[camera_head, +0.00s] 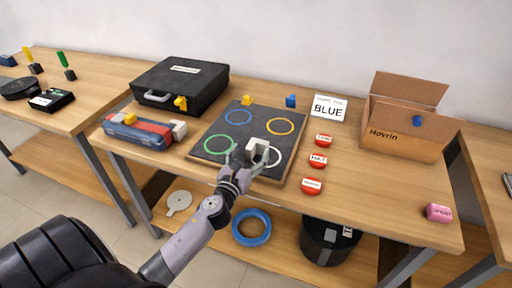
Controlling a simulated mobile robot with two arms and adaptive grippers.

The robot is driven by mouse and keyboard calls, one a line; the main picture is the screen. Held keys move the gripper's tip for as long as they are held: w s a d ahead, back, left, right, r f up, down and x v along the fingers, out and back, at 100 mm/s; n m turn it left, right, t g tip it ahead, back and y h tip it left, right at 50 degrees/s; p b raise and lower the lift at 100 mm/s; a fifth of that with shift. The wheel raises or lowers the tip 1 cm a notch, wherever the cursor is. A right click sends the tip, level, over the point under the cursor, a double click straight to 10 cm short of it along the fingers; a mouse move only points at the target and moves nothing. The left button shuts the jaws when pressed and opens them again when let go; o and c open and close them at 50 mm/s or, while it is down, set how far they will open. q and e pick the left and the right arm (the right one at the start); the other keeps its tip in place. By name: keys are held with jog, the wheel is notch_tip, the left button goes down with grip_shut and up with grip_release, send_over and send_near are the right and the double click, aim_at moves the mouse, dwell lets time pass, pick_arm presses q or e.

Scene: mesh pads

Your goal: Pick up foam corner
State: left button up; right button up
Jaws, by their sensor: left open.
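A white block (258,147), which looks like the foam corner, sits on the dark board (213,131) beside the white ring (275,157). My left gripper (249,159) is open and reaches in from the front, right at the block. Its fingers partly hide the block's lower side, and I cannot tell whether they touch it. My right gripper is not in view.
The board also has blue, yellow and green rings. A black case (183,85), a toolbox (138,131) and a cardboard box (405,130) stand around it. Red discs (317,160) lie to its right. The table's right front is mostly clear, except a pink block (439,212).

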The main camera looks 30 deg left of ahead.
aim_at(258, 144)
pick_arm(q)
jog(key=x, duration=0.5)
jog(key=shift+w+d+f, duration=0.2)
jog(key=shift+w+d, duration=0.15)
jog(key=shift+s, duration=0.1)
jog(key=shift+c, duration=0.5)
jog(key=c, duration=0.8)
